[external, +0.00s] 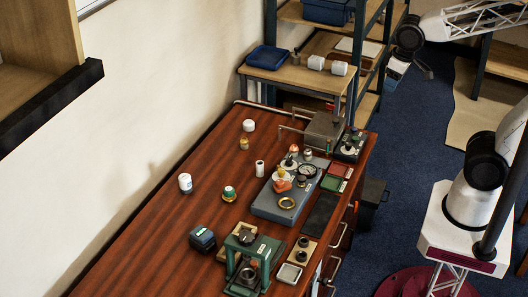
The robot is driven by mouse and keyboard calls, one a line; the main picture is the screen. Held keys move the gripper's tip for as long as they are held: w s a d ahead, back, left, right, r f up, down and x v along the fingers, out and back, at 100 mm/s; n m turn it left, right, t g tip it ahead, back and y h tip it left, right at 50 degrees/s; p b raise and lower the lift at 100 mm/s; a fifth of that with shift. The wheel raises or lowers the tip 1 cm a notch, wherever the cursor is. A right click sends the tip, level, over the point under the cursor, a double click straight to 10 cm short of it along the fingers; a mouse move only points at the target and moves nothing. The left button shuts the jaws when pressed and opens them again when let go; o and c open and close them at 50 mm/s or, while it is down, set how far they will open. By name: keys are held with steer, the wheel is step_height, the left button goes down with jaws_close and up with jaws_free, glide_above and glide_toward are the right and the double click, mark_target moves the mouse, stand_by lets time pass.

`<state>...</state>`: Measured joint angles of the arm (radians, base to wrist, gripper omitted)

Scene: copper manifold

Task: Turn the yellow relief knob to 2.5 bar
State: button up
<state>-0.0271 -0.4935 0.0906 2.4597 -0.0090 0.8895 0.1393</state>
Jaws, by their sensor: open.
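A grey manifold block (270,206) lies on the brown table. On it stand small fittings, among them an orange and yellowish part (283,182) that may be the yellow relief knob; it is too small to read any mark or setting. A round gauge (307,170) with a pale face sits beside it; its needle cannot be read. A brass-coloured ring (286,203) is at the block's near side. My gripper (424,70) is at the upper right, open, high over the floor side and far from the manifold, touching nothing visible.
A green press-like stand (250,262), a dark box with a lit display (202,238), a grey box (324,130) and several small jars stand on the table (150,235). A shelf (300,82) is behind. The table's left part is mostly clear.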

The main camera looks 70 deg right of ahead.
steer(key=w+a+f+m, duration=0.1)
steer(key=w+f, duration=0.1)
steer(key=w, duration=0.3)
steer(key=w+a+f, duration=0.2)
steer(key=w, duration=0.3)
steer(key=m+g, duration=0.2)
steer(key=m, duration=0.2)
glide_above(282, 170)
steer(key=f, duration=2.2)
steer(key=shift+s+d, duration=0.2)
steer(key=shift+d, duration=0.05)
steer(key=shift+w+a+f+m, duration=0.25)
steer(key=shift+f+m, duration=0.05)
steer(key=shift+f, duration=0.25)
steer(key=shift+f, duration=0.1)
steer(key=shift+f, duration=3.8)
steer(key=shift+c, duration=0.2)
